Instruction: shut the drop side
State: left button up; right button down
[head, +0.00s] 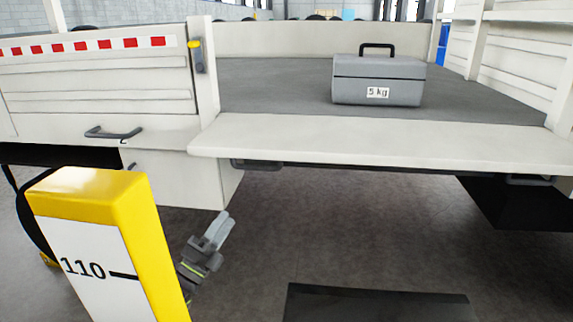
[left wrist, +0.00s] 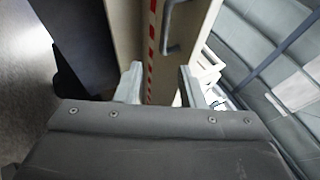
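The drop side (head: 380,140) is a pale panel folded down and out from the truck bed, lying about level. Dark handles (head: 255,165) (head: 530,180) show under its outer edge. My left gripper (head: 224,228) is in the head view, low and apart from the panel, below its left end. In the left wrist view its fingers (left wrist: 160,88) stand apart with nothing held between them. Beyond them a pale surface with a red and white stripe (left wrist: 151,45) and a grey handle (left wrist: 172,30) show. My right gripper is not in view.
A grey toolbox marked 5 kg (head: 378,82) stands on the bed (head: 280,85). A yellow post marked 110 (head: 125,225) stands front left, close to my left arm. An upright striped side panel (head: 100,75) with a latch post (head: 203,70) is left. Open floor (head: 300,220) lies below.

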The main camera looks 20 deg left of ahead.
aim_at(257, 168)
pick_arm(q)
jog(key=x, duration=1.6)
jog(key=shift+w+a+r, duration=0.1)
jog(key=shift+a+r, duration=0.1)
jog(key=shift+r, duration=0.35)
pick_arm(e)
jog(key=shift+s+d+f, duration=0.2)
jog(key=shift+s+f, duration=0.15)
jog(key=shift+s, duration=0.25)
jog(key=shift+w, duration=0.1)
pick_arm(q)
jog(key=c, duration=0.7)
grip_shut()
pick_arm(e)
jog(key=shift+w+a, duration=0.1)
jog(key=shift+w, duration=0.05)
